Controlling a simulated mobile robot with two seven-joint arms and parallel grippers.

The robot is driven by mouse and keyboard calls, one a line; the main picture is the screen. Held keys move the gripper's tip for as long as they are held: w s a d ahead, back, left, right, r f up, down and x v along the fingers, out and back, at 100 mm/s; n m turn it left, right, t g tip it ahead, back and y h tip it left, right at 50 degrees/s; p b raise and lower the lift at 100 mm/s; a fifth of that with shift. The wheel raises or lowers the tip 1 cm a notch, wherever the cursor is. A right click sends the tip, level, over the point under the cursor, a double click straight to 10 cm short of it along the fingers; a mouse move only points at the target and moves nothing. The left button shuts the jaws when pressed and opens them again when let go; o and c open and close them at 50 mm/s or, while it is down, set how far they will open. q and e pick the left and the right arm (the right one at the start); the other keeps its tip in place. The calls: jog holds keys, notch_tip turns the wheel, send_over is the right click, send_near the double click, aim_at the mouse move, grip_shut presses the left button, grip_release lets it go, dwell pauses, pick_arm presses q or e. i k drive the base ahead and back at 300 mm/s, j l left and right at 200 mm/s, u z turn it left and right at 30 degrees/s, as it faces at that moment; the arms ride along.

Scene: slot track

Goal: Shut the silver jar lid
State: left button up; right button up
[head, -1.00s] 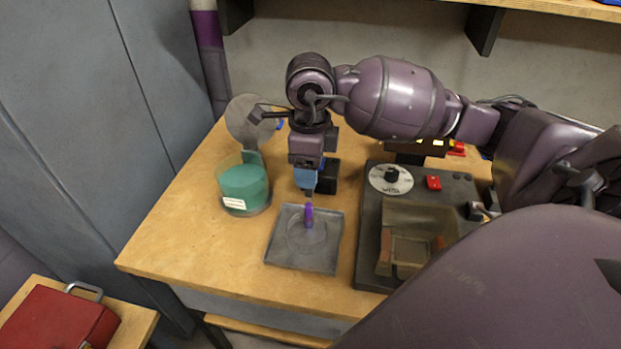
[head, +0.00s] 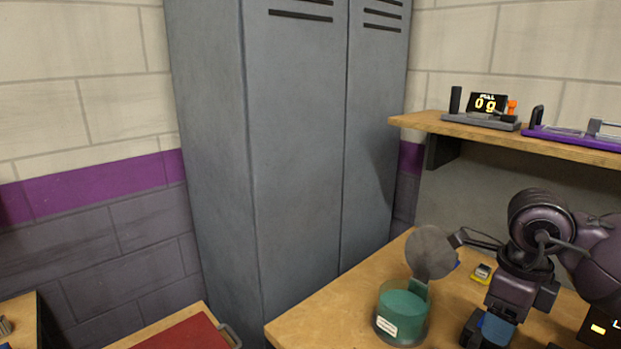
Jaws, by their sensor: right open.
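The jar (head: 402,316) stands on the wooden table, clear-walled with teal contents and a white label. Its silver lid (head: 430,252), a round grey disc, stands up above the rim on a hinge at the back right, so the jar is open. My right gripper (head: 487,331) is right of the jar, pointing down, open, apart from jar and lid, and partly cut by the bottom edge. A thin dark part between my right wrist and the lid's right edge overlaps it in the picture; I cannot tell if they touch. My left gripper is out of view.
Grey lockers (head: 290,150) stand behind the table (head: 330,310) on the left. A shelf (head: 435,124) holds a scale display (head: 487,103) at upper right. A small yellow item (head: 481,274) lies behind the gripper. A red case (head: 180,336) is at lower left. Table left of the jar is clear.

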aim_at(428, 254)
jog(key=k, duration=0.85)
